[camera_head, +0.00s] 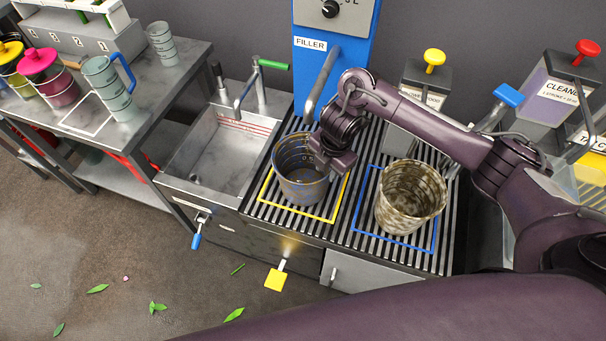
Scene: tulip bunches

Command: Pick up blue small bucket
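A small grey bucket with a bluish rim (289,186) stands upright inside the yellow square on the slatted metal grate. It looks like the blue small bucket. My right gripper (324,164) is at this bucket's right rim, with its fingers over or just inside the wall. The fingers are too small and dark to tell whether they are open or shut on the rim. A second bucket, mottled beige-yellow (404,211), stands in the blue square to the right. My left gripper is not in view.
A filler spout (323,86) hangs just behind the bucket. A sink (222,150) is to the left. A side table (165,82) holds a measuring jug (112,92) and lidded pots. Pump bottles (553,98) stand at the right. A yellow pedal (276,279) sticks out in front.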

